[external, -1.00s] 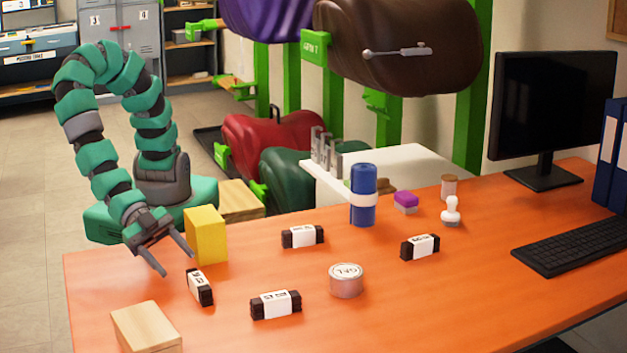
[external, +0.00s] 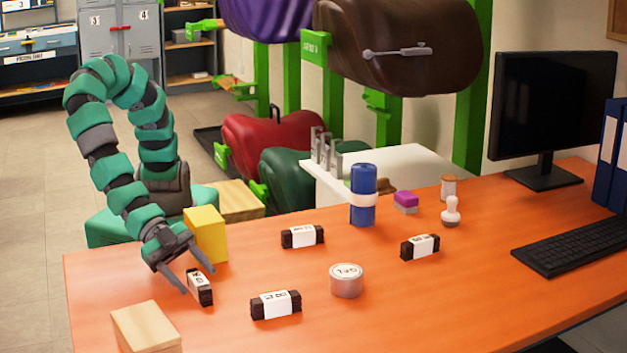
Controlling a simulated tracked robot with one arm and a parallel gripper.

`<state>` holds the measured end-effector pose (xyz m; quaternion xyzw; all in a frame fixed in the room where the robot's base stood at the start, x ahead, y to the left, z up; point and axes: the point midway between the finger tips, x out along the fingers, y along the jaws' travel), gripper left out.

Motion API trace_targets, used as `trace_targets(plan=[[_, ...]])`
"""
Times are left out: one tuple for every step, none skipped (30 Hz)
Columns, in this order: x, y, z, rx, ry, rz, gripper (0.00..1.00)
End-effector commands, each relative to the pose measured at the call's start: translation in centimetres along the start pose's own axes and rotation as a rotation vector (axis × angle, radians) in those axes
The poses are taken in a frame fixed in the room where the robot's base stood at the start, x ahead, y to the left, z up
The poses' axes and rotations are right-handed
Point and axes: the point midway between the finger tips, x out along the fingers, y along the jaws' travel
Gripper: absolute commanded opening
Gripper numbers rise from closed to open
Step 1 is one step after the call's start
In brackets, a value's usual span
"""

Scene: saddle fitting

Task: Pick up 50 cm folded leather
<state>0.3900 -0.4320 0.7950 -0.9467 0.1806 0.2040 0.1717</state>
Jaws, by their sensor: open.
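Several dark folded leather pieces with white label bands lie on the orange desk. One piece (external: 199,288) is at the left, right below my gripper. Others are at the front middle (external: 276,304), the centre (external: 302,236) and the right (external: 420,246). The labels are too small to read surely, so I cannot tell which is the 50 cm one. My gripper (external: 199,281) is open and empty, pointing down with its fingers over the left piece. One finger is in front of its far end; I cannot tell whether they touch.
A yellow block (external: 205,235) stands close behind my gripper. A wooden block (external: 146,327) is at the desk's front left. A round tin (external: 346,280), a blue roll (external: 363,196) and a white stamp (external: 451,211) stand further right. The desk (external: 400,310) is clear at front right.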

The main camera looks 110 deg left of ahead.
Motion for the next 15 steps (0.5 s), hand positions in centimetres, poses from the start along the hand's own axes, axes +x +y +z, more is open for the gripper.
trace_targets(plan=[[-0.01,0.0,-0.02,0.0,0.0,0.0,0.57],[-0.01,0.01,-0.02,0.0,0.0,0.0,0.49],[-0.01,0.01,-0.01,0.0,0.0,0.0,0.38],[-0.02,0.01,-0.01,0.0,0.0,0.0,0.3],[-0.02,0.01,-0.01,0.0,0.0,0.0,0.21],[-0.02,0.02,0.0,0.0,0.0,0.0,0.1],[-0.01,0.02,0.0,0.0,0.0,0.0,0.02],[-0.02,0.02,0.0,0.0,0.0,0.0,0.02],[-0.01,0.02,0.02,0.0,-0.001,0.0,0.02],[-0.01,0.02,0.03,0.0,-0.001,0.0,0.02],[-0.01,0.02,0.03,0.0,-0.001,0.0,0.02],[-0.01,0.03,0.04,0.0,-0.001,0.0,0.02],[-0.01,0.03,0.04,0.0,-0.001,0.0,0.02],[-0.01,0.03,0.05,0.0,-0.001,0.0,0.02],[-0.01,0.02,0.06,0.0,-0.002,0.0,0.02]])
